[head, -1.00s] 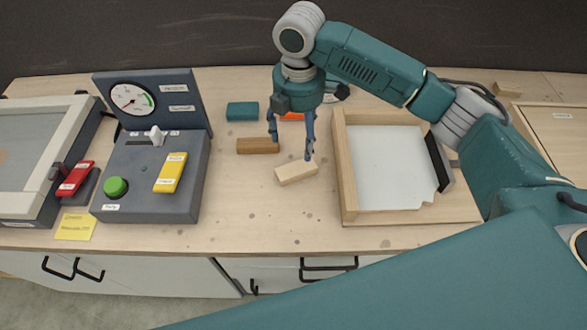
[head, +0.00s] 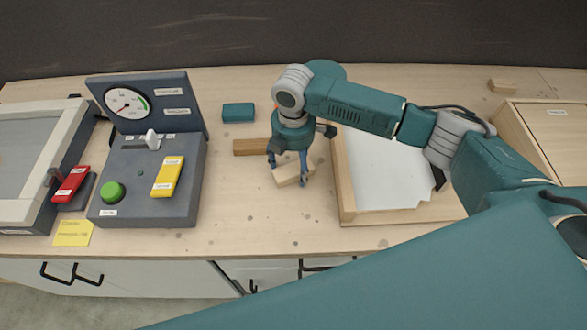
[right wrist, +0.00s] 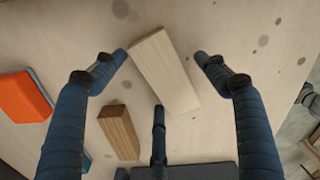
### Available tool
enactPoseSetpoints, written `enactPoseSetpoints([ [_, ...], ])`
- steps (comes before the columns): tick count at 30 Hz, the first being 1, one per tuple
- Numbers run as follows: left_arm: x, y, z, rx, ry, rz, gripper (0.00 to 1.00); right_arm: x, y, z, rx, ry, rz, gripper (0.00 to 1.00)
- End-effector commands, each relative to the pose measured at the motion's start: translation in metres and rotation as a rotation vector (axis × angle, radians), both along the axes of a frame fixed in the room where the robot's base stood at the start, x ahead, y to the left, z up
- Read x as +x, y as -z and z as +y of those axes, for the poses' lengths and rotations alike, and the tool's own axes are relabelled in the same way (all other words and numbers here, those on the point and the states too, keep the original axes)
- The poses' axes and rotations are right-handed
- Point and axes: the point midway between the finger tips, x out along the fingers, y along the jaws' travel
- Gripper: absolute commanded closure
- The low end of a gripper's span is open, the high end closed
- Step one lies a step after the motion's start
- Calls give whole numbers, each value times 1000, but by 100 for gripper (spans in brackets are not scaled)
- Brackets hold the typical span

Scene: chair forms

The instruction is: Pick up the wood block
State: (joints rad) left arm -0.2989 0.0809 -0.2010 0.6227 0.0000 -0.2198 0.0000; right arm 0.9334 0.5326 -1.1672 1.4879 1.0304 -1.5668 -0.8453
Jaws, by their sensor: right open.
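A pale wood block (head: 291,177) lies on the bench in front of my right gripper's arm. It also shows in the right wrist view (right wrist: 163,70), lying diagonally between the spread fingers. My right gripper (head: 287,172) is open, pointing down over this block, with fingers on different sides of it. I cannot tell whether any finger touches it. A darker brown wood block (head: 250,147) lies just behind and to the left, and appears in the right wrist view (right wrist: 120,132). My left gripper is not in view.
An orange block (right wrist: 22,97) and a teal block (head: 238,112) lie farther back. A shallow wooden tray (head: 347,205) stands close on the right. A control box (head: 150,205) with a gauge stands on the left. The bench front is clear.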

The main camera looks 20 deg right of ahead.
Motion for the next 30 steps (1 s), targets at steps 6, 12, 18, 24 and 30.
enactPoseSetpoints([
  [6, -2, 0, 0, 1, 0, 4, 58, 0, 3, 0, 1, -1, -1, 27],
  [12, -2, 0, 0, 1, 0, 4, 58, 0, 3, 0, 0, -1, -1, 57],
  [18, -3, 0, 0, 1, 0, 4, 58, 0, 3, 0, 0, -1, -1, 77],
  [24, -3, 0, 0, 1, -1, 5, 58, 0, 3, 0, 1, -1, -1, 77],
  [30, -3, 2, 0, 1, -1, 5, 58, 1, -5, 1, 1, -1, -3, 77],
])
